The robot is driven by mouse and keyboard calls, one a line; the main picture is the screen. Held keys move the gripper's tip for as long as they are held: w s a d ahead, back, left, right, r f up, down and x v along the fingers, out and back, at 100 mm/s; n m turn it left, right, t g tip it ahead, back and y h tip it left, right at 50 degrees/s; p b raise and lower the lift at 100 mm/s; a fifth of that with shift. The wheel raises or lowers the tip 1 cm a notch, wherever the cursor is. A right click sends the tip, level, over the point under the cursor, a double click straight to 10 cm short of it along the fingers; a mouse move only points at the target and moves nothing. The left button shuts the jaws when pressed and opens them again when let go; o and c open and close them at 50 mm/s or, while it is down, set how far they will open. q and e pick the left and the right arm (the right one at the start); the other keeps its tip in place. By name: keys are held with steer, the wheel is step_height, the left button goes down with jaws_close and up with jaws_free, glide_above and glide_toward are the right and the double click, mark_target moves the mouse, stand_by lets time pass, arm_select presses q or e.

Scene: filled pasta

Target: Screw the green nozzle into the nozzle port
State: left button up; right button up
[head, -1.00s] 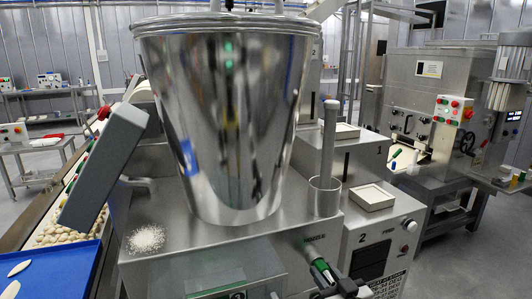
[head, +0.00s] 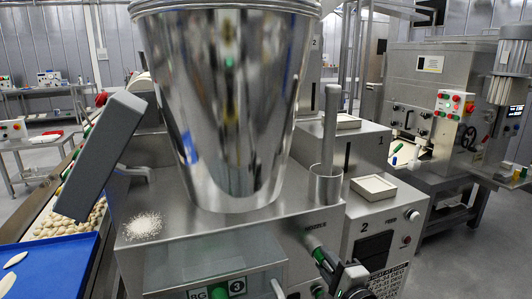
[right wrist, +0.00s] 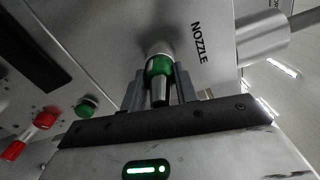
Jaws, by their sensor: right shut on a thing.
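The green nozzle (right wrist: 158,66), with a dark metallic tip, sits between the fingers of my right gripper (right wrist: 161,90) in the right wrist view. The gripper is shut on it. The nozzle's far end meets the round metal nozzle port (right wrist: 157,47), beside the printed word NOZZLE. I cannot tell how deep it sits in the port. In the head view, the green nozzle (head: 318,256) is at the machine's front face under the NOZZLE label, and my right gripper (head: 328,266) comes to it from the lower right.
A large steel hopper (head: 225,110) stands above the port. A steel cup with a rod (head: 325,186) and a square tray (head: 373,187) are to its right. In the wrist view, a red knob (right wrist: 43,118) and a green button (right wrist: 87,107) are on the panel at left.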

steer(key=m, duration=0.2)
steer(key=shift+d+m, duration=0.1)
steer(key=shift+m, duration=0.2)
steer(key=m, duration=0.5)
steer(key=shift+w+m, duration=0.1)
steer(key=shift+m, duration=0.2)
steer(key=o, duration=0.7)
steer(key=shift+m, duration=0.5)
steer(key=o, duration=0.7)
